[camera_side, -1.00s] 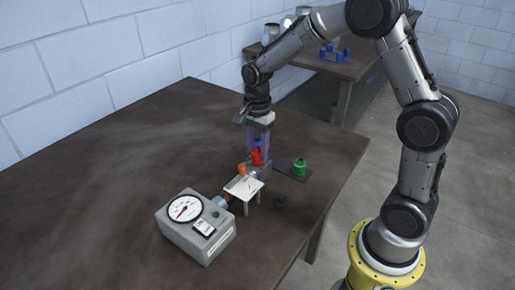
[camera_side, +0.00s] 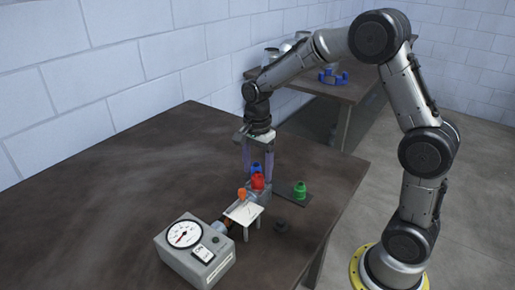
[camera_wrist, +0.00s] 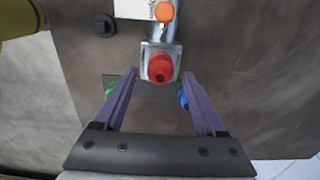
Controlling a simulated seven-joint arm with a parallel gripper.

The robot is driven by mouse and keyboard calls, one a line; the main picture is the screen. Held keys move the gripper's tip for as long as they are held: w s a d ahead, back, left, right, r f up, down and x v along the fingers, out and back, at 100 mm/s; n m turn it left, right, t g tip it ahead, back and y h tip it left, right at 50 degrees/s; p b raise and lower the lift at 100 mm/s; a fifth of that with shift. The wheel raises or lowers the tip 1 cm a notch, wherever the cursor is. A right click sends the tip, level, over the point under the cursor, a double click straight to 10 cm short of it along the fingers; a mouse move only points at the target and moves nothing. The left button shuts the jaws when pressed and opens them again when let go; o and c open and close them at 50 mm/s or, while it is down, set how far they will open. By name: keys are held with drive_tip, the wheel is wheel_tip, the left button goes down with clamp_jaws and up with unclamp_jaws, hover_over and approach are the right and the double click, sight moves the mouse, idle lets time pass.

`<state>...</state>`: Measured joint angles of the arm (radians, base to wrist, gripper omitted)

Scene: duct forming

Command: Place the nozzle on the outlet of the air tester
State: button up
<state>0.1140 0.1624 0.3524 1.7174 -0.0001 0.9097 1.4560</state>
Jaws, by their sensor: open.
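The air tester is a grey box with a round gauge (camera_side: 185,234), joined to a pipe line. A red nozzle (camera_side: 257,181) stands on the grey block at the pipe's far end; in the wrist view the red nozzle (camera_wrist: 161,68) sits on that block (camera_wrist: 147,60). My gripper (camera_side: 258,176) is open above and around the block's end. In the wrist view my gripper (camera_wrist: 161,75) has its purple fingers spread on either side of the red nozzle, with gaps to both. A green nozzle (camera_side: 299,190) and a blue nozzle (camera_side: 255,168) stand near a dark plate.
A black round part (camera_side: 280,225) lies on the table to the right. The table's left side is clear. Another table (camera_side: 345,92) is behind.

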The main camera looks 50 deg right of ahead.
sight(257, 172)
drive_tip(key=s+a+r+n+t, duration=0.15)
drive_tip(key=s+r+n, duration=0.35)
drive_tip(key=r, duration=0.9)
drive_tip(key=s+a+f+n+t, duration=0.1)
drive_tip(key=s+n+t, duration=0.1)
drive_tip(key=s+n, duration=0.4)
drive_tip(key=s+a+f+n+t, duration=0.1)
drive_tip(key=s+a+n+t, duration=0.1)
drive_tip(key=s+n, duration=0.5)
drive_tip(key=s, duration=0.4)
drive_tip(key=shift+s, duration=0.3)
